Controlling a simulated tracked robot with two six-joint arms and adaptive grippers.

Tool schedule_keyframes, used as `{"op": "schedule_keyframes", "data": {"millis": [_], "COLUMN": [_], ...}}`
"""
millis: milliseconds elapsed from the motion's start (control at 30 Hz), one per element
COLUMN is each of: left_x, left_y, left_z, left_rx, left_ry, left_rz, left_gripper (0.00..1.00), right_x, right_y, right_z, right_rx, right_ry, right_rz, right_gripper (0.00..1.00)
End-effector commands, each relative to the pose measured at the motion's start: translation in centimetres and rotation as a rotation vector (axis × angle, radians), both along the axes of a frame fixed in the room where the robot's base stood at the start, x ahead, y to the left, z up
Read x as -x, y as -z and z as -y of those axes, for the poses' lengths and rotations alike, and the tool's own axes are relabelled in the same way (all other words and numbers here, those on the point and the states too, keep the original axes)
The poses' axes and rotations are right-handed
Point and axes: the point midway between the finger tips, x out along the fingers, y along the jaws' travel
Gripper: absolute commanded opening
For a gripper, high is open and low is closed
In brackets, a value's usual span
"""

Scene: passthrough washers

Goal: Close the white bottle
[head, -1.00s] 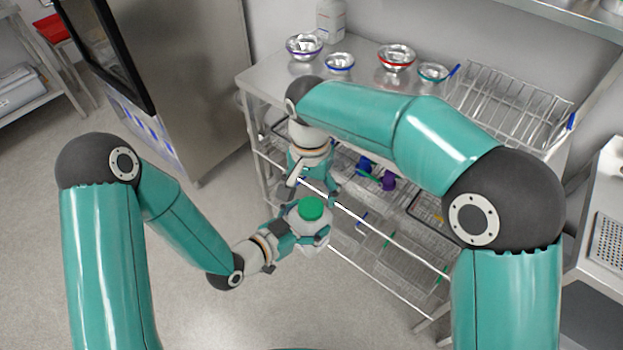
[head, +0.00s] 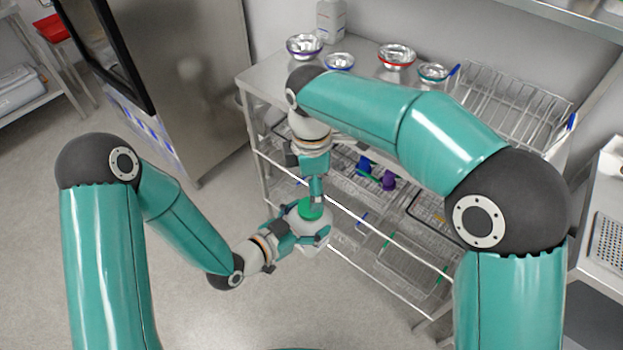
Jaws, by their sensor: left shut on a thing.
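The white bottle (head: 316,236) is upright in front of the steel rack, held in the air. Its green cap (head: 308,209) sits on top; I cannot tell how tightly it is on. My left gripper (head: 308,239) comes in from the lower left and is shut on the bottle's body. My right gripper (head: 316,198) points down from above, with its fingertips at the cap. Its fingers line up with the view, so I cannot tell whether they grip the cap. They partly hide the back of the cap.
Behind the bottle stands a steel rack (head: 262,84) with metal bowls on top, including a red-rimmed one (head: 396,57). A white container (head: 331,20) stands at the back, and a wire rack (head: 512,105) at the right. Open floor lies below left.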

Motion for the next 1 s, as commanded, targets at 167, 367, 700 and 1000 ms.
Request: {"op": "schedule_keyframes", "data": {"millis": [167,367,700,1000], "left_x": [0.0,0.0,0.0,0.0], "left_y": [0.0,0.0,0.0,0.0], "left_z": [0.0,0.0,0.0,0.0], "left_rx": [0.001,0.001,0.001,0.001], "left_ry": [0.000,0.000,0.000,0.000], "left_rz": [0.001,0.001,0.001,0.001], "left_gripper": [0.00,0.00,0.00,0.00], "right_x": [0.0,-0.2,-0.2,-0.1], "right_y": [-0.4,-1.2,-1.2,1.5], "right_z": [0.0,-0.2,-0.3,-0.2], "right_rx": [-0.006,-0.016,-0.015,-0.013], "right_ry": [-0.225,-0.300,-0.298,-0.298], "right_rz": [0.000,0.014,0.015,0.011], "right_gripper": [0.79,0.79,0.79,0.79]}}
